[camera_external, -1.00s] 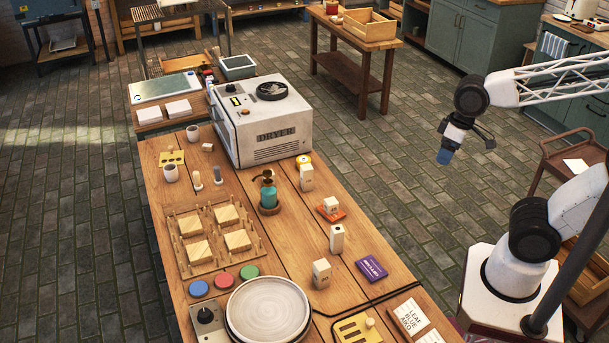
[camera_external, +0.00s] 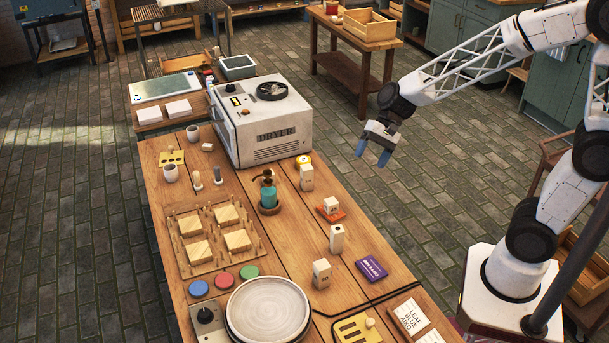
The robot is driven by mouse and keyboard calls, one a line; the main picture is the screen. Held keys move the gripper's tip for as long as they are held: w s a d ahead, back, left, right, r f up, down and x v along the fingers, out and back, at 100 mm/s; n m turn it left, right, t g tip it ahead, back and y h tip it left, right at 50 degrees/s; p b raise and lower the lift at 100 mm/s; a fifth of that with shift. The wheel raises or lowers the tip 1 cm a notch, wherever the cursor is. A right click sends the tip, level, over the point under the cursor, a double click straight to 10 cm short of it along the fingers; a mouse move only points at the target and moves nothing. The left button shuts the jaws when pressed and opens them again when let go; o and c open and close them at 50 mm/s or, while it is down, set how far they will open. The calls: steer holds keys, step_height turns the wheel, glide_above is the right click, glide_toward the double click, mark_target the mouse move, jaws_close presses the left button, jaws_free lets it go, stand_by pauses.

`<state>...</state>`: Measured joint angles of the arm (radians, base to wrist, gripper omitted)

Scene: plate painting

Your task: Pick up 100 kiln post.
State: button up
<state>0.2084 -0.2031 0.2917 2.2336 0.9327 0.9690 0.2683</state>
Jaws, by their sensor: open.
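Several pale kiln posts stand on the right half of the wooden worktable. One post (camera_external: 306,177) is near the dryer, a short one (camera_external: 331,204) sits on an orange piece, a third (camera_external: 336,239) is farther forward, and another (camera_external: 321,274) stands near the plate. Their markings are too small to read, so I cannot tell which is the 100 post. My gripper (camera_external: 373,155) is open and empty, its blue fingers pointing down. It appears right of the table's edge, above and right of the posts, touching nothing.
The white dryer (camera_external: 262,122) stands at the table's back. A teal bottle (camera_external: 268,194) is left of the posts. A purple box (camera_external: 371,270) and black cable (camera_external: 370,303) lie toward the front right. The round plate (camera_external: 268,310) is at the front.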

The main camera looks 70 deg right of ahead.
steer(key=w+d+f+m+t+y, duration=0.1)
steer(key=w+d+f+m+t, duration=0.1)
steer(key=w+d+f+m, duration=0.3)
steer(key=w+d+f+m+t+y, duration=0.1)
steer(key=w+f+m, duration=0.1)
steer(key=w, duration=0.5)
steer(key=m+t+h, duration=0.2)
steer(key=m+t, duration=0.3)
steer(key=m, duration=0.4)
glide_toward(308, 166)
steer(key=x, duration=0.4)
steer(key=shift+w+a+f, duration=0.15)
steer(key=shift+w, duration=0.05)
steer(key=shift+w+a, duration=0.1)
steer(key=shift+x, duration=1.2)
steer(key=shift+a+f+y, duration=0.1)
steer(key=shift+y, duration=0.2)
steer(key=shift+x, duration=2.5)
steer(key=c, duration=1.2)
